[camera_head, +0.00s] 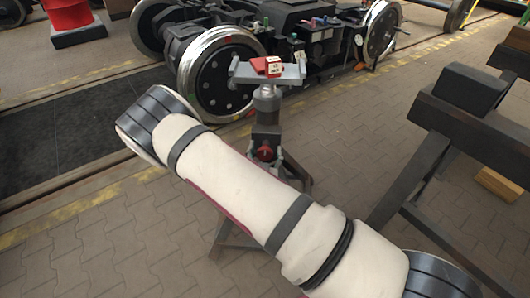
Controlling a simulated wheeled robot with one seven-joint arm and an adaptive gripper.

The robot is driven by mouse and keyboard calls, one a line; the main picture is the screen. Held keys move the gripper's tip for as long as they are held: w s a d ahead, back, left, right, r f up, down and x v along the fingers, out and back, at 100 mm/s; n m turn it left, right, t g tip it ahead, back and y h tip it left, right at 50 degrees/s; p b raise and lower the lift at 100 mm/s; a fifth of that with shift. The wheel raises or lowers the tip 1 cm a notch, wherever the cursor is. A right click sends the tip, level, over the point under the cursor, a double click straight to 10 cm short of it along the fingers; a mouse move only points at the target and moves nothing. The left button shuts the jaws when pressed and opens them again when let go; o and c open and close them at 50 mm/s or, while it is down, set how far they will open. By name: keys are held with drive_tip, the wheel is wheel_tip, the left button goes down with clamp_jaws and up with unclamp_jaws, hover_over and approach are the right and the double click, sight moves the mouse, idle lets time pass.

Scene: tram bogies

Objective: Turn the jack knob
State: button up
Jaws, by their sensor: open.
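A jack stand is partly hidden behind my arm, near the middle of the head view. Its grey head (243,74) is a crossbar on a short column (267,101). A red knob (265,152) sits on the dark body below the column, just above the upper edge of my arm. Splayed legs show below and to the right of the arm. My gripper is not visible; my pale arm link crosses the picture from lower right to upper left, and nothing visible touches the knob.
A red and white block (273,67) sits on the jack head. A tram bogie (300,30) with large wheels (222,75) stands behind the jack. A dark metal trestle (455,125) stands at right, with a wooden block (500,184) nearby. Paved floor (345,120) lies open between jack and trestle.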

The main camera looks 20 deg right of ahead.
drive_tip(key=c, duration=1.1)
drive_tip(key=shift+c, duration=0.2)
